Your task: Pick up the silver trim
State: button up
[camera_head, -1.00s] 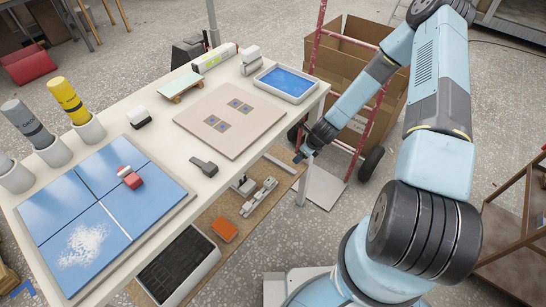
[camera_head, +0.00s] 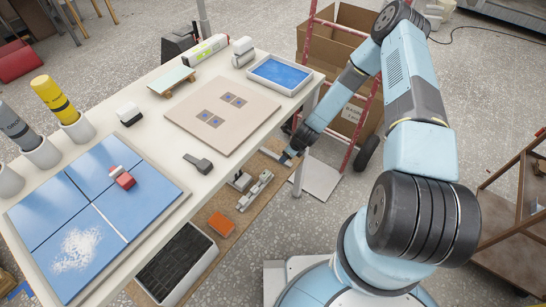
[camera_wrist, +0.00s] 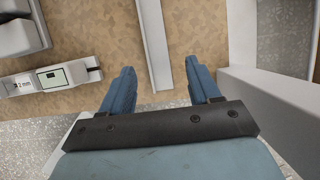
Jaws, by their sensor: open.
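The silver trim (camera_wrist: 153,45) is a long, thin, pale channel on the brown lower shelf. In the wrist view it runs from the top edge down to between my fingertips. In the head view a small part of the trim (camera_head: 271,154) shows beside my gripper (camera_head: 288,158), which covers some of it. In the wrist view my gripper (camera_wrist: 158,70) is open, with one blue finger on each side of the trim's near end. Nothing is held. I cannot tell whether the fingers touch the shelf.
The white worktable (camera_head: 215,150) stands above the lower shelf, with its leg (camera_head: 298,178) close to my gripper. A grey tool (camera_wrist: 48,80) lies left of the trim. A pale upright (camera_wrist: 242,35) stands to the right. A red ladder frame (camera_head: 363,120) stands behind my arm.

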aim_at(274, 155)
jog(key=shift+x, duration=1.9)
jog(key=shift+s+a, duration=0.1)
jog(key=shift+a, duration=0.05)
jog(key=shift+c, duration=0.2)
jog(key=c, duration=1.1)
